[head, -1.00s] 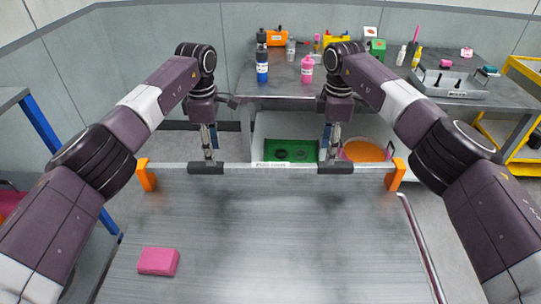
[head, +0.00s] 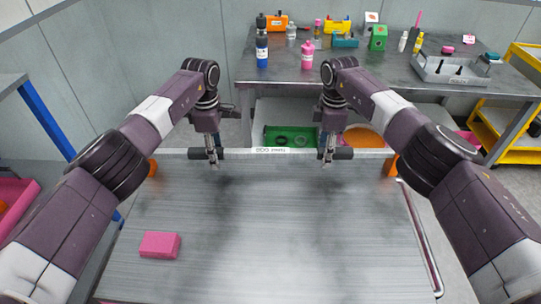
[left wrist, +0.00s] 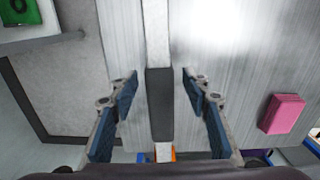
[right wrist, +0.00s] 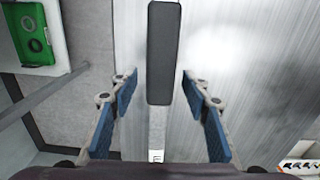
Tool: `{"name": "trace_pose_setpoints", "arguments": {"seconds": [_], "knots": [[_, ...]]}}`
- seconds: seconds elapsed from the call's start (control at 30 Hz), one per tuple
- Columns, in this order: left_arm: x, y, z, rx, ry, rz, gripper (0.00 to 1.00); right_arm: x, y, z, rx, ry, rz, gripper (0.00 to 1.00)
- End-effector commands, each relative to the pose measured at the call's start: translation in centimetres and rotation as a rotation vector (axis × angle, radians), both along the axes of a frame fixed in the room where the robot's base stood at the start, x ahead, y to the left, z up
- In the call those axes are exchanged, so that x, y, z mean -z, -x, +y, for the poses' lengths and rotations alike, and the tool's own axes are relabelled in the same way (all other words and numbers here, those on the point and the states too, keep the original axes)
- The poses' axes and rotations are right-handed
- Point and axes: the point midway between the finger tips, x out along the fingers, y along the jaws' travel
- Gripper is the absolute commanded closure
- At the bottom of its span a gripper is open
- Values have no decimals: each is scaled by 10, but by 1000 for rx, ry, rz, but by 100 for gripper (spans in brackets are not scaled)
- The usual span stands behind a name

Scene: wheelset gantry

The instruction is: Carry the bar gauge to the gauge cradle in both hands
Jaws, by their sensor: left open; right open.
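The bar gauge (head: 271,152) is a long pale bar with a label in the middle and two black grips, lying across the far edge of the metal table. Orange pieces (head: 390,166) show at its two ends. My left gripper (head: 214,161) is open at the left black grip; in the left wrist view that grip (left wrist: 160,105) lies between the spread fingers. My right gripper (head: 327,159) is open at the right grip; in the right wrist view that grip (right wrist: 163,50) lies between and beyond the fingertips. I cannot make out a separate gauge cradle.
A pink block (head: 160,245) lies at the near left of the metal table (head: 280,235), which is otherwise largely clear. Behind stands a workbench (head: 400,75) with bottles and boxes, and a green tray (head: 285,137) below. A yellow trolley (head: 500,145) stands at the right.

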Motion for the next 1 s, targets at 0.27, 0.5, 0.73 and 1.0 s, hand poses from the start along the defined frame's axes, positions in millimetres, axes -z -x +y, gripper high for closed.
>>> {"name": "trace_pose_setpoints", "arguments": {"seconds": [0.27,0.5,0.73,1.0], "knots": [[4,0,0,-1,0,-1,56,4,0,0,0,0,0,56],[4,0,0,0,-1,-1,74,4,0,0,0,0,0,74],[4,0,0,0,-1,-1,100,4,0,0,0,0,0,100],[4,0,0,0,-1,-1,100,4,0,0,0,0,-1,100]]}}
